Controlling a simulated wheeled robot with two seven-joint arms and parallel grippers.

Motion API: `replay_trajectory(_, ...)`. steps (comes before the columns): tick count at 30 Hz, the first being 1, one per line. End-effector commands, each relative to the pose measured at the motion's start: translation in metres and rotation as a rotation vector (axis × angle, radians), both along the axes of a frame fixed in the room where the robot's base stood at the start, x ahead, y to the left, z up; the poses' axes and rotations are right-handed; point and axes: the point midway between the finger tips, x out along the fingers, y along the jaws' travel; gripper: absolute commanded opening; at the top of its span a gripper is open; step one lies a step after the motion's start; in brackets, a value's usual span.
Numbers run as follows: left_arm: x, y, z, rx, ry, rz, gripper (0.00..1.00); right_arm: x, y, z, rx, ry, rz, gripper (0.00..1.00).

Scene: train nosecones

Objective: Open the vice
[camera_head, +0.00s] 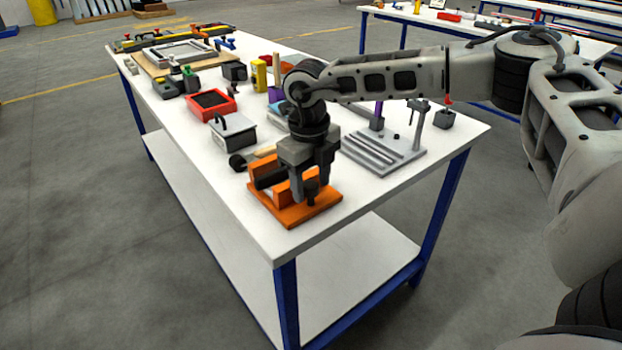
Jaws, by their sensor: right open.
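The vice (285,212) is orange with a dark block between its jaws, and sits at the near end of the white workbench. A dark round knob or handle stands at its right side, partly hidden by my gripper. My right gripper (311,195) points down over the right part of the vice, with its fingers apart around the dark handle area. I cannot tell whether the fingers touch the handle. My left gripper is not in view.
The white workbench (210,172) has blue legs. A grey slotted fixture (385,150) stands right of the vice. A grey box (233,131) and a red tray (208,104) stand behind it. Another bench stands at the back right. The bench's near left edge is clear.

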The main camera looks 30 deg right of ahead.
Motion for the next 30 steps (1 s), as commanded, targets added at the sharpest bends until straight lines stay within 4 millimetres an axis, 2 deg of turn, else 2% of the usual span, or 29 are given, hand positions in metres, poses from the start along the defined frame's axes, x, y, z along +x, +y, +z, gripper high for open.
replay_trajectory(6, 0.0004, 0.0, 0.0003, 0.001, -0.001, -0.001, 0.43, 0.0002, 0.0001, -0.0001, 0.0, 0.0, 0.0, 0.52)
replay_trajectory(11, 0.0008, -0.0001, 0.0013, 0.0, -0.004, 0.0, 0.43, 0.0003, 0.0001, 0.0002, 0.0, -0.001, 0.0, 0.08)
replay_trajectory(17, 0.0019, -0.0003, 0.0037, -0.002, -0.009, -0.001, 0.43, 0.0004, 0.0002, 0.0001, 0.001, -0.001, 0.034, 0.08)
replay_trajectory(24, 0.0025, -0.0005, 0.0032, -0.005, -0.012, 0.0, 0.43, 0.0004, -0.0004, -0.0004, 0.002, -0.002, 0.285, 0.08)
replay_trajectory(30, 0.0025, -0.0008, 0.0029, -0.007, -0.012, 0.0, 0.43, 0.0008, -0.0008, 0.0011, -0.001, -0.003, 0.371, 0.07)
